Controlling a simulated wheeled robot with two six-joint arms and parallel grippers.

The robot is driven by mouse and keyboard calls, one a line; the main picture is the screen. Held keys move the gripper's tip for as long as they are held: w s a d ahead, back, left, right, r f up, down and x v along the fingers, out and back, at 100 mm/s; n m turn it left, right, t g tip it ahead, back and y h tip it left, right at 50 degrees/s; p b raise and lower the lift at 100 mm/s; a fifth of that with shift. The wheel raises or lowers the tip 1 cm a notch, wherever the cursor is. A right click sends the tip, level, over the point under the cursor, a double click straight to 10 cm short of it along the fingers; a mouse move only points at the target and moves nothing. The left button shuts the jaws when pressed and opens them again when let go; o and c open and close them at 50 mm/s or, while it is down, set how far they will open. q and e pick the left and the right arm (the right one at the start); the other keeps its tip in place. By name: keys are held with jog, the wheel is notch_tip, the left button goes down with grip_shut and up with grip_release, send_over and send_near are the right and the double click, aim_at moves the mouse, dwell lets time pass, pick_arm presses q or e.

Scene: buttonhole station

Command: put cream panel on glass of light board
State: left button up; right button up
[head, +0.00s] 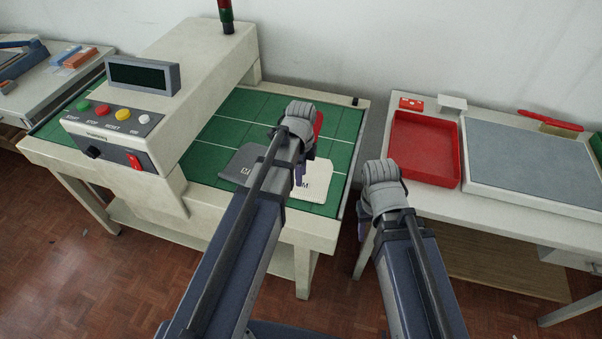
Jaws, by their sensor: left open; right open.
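The cream panel (322,191), marked with a letter M, lies on the green bed of the machine near its front right part. My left gripper (300,174) is open and points down over the cream panel's left part. My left arm hides some of the panel, and I cannot tell whether the fingers touch it. The light board (535,163), with a grey glass face and pale frame, lies on the right table, its glass bare. My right gripper (361,230) is open, left of that table's front edge; its fingers are mostly hidden.
A dark grey panel (238,166) lies left of the cream one, and a red piece (319,123) shows behind my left wrist. The machine's control box (110,130) stands left. A red tray (425,150) sits beside the light board. A gap separates the tables.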

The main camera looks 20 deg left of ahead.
aim_at(301, 195)
pick_arm(q)
jog(key=shift+f, duration=0.1)
notch_tip(301, 195, down, 7)
jog(key=b, duration=0.7)
jog(key=shift+f, duration=0.1)
jog(key=shift+f+b, duration=1)
jog(key=shift+b, duration=0.2)
dwell(0.4)
grip_shut()
dwell(0.4)
